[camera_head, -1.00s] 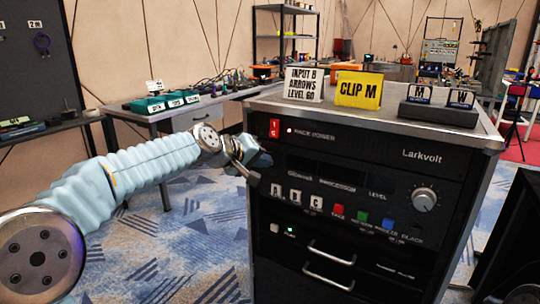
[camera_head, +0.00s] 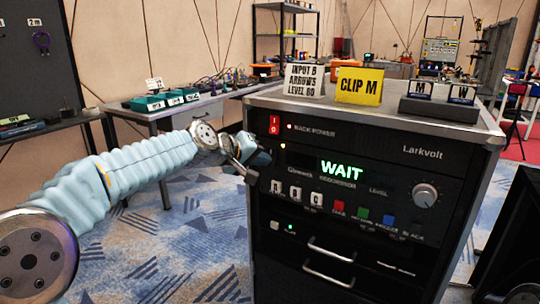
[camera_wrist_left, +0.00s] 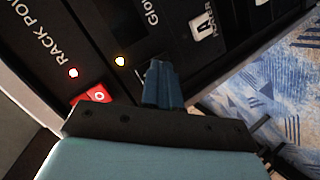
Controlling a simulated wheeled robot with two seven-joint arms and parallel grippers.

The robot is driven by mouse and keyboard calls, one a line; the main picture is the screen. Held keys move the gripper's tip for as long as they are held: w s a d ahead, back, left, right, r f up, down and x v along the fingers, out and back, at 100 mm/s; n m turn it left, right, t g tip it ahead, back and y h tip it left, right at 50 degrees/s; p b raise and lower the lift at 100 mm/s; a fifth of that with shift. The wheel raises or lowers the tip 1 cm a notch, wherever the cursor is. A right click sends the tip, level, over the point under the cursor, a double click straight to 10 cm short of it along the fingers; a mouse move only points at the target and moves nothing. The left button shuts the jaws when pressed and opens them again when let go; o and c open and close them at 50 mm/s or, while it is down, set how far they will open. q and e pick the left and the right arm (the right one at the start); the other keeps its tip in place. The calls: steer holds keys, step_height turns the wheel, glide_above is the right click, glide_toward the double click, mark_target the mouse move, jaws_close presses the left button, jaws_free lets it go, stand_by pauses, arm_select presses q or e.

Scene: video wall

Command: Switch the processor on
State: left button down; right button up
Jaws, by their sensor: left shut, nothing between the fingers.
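The processor (camera_head: 342,170) is a black panel in the rack, with a lit display reading "WAIT" in pale green. The switch also shows in the left wrist view (camera_wrist_left: 98,95). My left gripper (camera_head: 265,158) is shut and empty, close in front of the processor's left end. Its blue fingertips (camera_wrist_left: 163,85) hide part of the panel. My right gripper is out of view.
Lettered keys (camera_head: 296,194), coloured buttons (camera_head: 362,214) and a level knob (camera_head: 425,195) lie on the panel. Drawer handles (camera_head: 330,262) stick out below. Signs, including a yellow "CLIP M" card (camera_head: 359,87), stand on the rack top. Carpet left of the rack is open.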

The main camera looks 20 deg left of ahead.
arm_select(q)
steer(key=shift+s, duration=0.15)
steer(key=s+b, duration=0.1)
steer(key=s+a+f+b, duration=0.1)
steer(key=s, duration=0.1)
steer(key=s+b, duration=0.1)
steer(key=shift+s+a+f+b, duration=0.2)
steer(key=shift+s+f+b, duration=0.1)
steer(key=shift+f+b, duration=0.1)
steer(key=shift+r, duration=0.1)
